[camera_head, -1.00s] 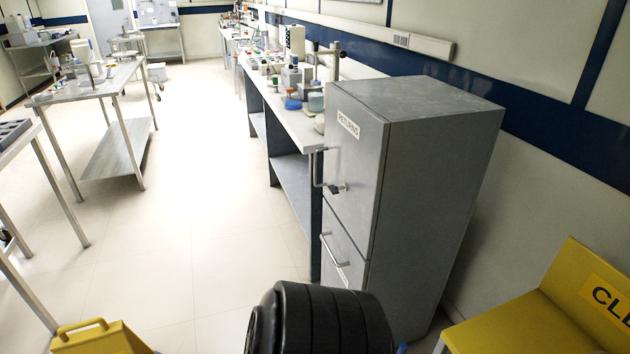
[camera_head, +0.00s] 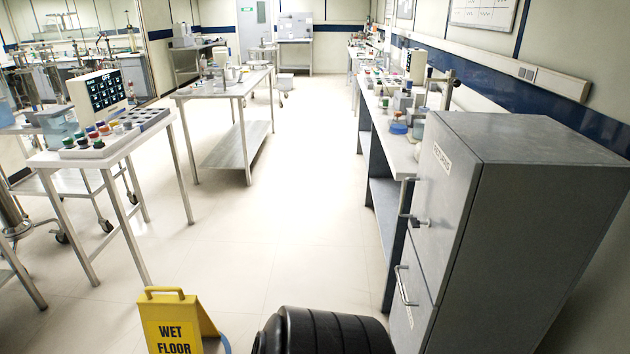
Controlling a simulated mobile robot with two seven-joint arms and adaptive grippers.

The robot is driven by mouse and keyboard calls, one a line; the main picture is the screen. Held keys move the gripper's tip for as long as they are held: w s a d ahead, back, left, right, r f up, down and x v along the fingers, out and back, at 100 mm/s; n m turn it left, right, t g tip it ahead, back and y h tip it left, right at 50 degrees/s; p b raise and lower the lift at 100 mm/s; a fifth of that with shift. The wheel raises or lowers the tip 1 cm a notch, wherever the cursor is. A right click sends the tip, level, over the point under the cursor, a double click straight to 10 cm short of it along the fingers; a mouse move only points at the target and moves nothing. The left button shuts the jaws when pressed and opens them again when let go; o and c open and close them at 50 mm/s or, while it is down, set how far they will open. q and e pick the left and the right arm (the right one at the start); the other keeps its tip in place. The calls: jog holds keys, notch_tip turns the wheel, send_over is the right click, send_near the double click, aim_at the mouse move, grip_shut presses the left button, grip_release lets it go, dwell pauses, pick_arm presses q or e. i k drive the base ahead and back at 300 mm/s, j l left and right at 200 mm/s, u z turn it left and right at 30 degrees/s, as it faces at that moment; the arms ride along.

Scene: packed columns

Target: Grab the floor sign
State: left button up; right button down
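The floor sign (camera_head: 172,326) is yellow with a black "WET FLOOR" label and a loop handle on top. It stands upright on the floor at the bottom of the view, left of centre. Its lower part is cut off by the picture's edge. Neither of my grippers is in view, and nothing is seen touching the sign.
A grey cabinet (camera_head: 520,230) is at the right. A small table with a tray of coloured caps (camera_head: 100,140) is at the left. Open floor (camera_head: 270,230) lies beyond the sign.

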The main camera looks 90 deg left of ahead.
aim_at(172, 324)
jog(key=u, duration=1.6)
